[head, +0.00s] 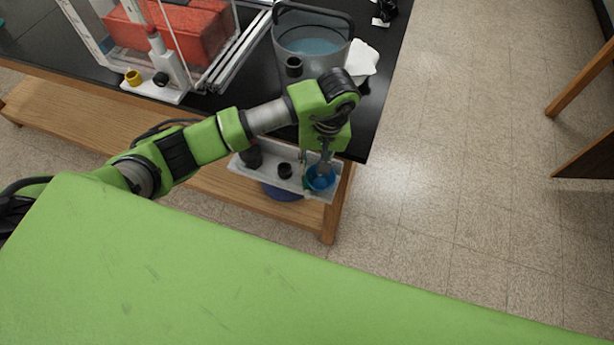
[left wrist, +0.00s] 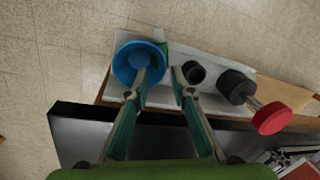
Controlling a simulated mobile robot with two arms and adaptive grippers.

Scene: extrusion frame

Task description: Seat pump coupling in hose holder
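A blue cup-shaped part (head: 319,181) stands at the right end of a white board (head: 249,173), and it also shows in the left wrist view (left wrist: 125,62) with a smaller blue piece inside. A short black hollow cylinder (left wrist: 193,73) stands beside it on the board. I cannot tell which of these parts is the pump coupling or the hose holder. My left gripper (left wrist: 160,76) is open. One fingertip overlaps the blue cup's rim in the picture and the other lies by the black cylinder; contact is unclear. My right gripper is not in view.
A dark knob with a red cap (left wrist: 272,118) stands farther along the board. The black tabletop (head: 382,70) carries a grey bucket (head: 290,30) and a frame around a red block (head: 205,35).

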